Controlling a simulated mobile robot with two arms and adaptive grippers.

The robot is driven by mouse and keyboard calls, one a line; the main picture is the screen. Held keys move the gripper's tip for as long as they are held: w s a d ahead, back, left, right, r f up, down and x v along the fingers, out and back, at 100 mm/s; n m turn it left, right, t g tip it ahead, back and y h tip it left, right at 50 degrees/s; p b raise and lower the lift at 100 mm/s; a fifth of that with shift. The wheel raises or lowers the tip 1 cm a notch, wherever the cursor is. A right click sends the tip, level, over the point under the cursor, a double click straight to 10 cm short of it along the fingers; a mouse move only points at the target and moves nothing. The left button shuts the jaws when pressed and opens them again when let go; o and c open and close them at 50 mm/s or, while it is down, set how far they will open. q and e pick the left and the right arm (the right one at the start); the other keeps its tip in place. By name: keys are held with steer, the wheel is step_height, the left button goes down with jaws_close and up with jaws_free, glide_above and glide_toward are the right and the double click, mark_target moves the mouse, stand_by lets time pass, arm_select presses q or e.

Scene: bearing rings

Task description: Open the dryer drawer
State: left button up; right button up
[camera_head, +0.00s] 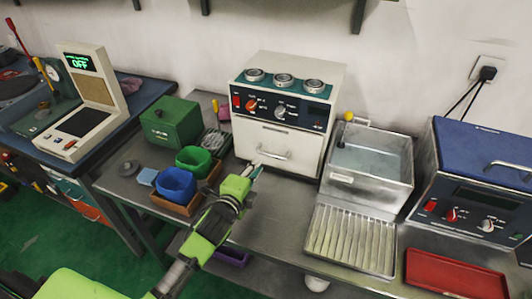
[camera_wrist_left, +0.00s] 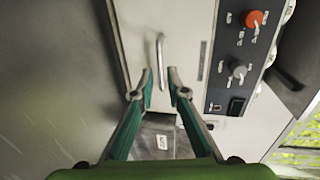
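The dryer (camera_head: 330,98) is a cream box with a dark knob panel and three round parts on top, at the middle of the table. Its white front drawer (camera_head: 287,138) looks shut, with a metal bar handle (camera_head: 272,154). In the left wrist view the handle (camera_wrist_left: 160,50) runs upright in the picture, its lower part showing between the fingertips. My left gripper (camera_head: 256,172) is just in front of the handle. In the left wrist view the gripper (camera_wrist_left: 161,80) is open, its fingers on either side with gaps. Contact is not visible. My right gripper is not in view.
Left of the dryer stand a green box (camera_head: 171,122), a green bin (camera_head: 194,159) and a blue bin (camera_head: 176,183). A metal basin (camera_head: 368,160) and a ribbed tray (camera_head: 350,240) are at right, with a blue-lidded machine (camera_head: 480,150) and red tray (camera_head: 455,275) beyond.

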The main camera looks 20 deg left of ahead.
mark_target(266, 153)
arm_select(q)
steer(key=x, duration=0.8)
steer(key=shift+w, duration=0.25)
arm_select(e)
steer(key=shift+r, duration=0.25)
arm_select(q)
jaws_close()
steer(key=shift+s+f, duration=0.15)
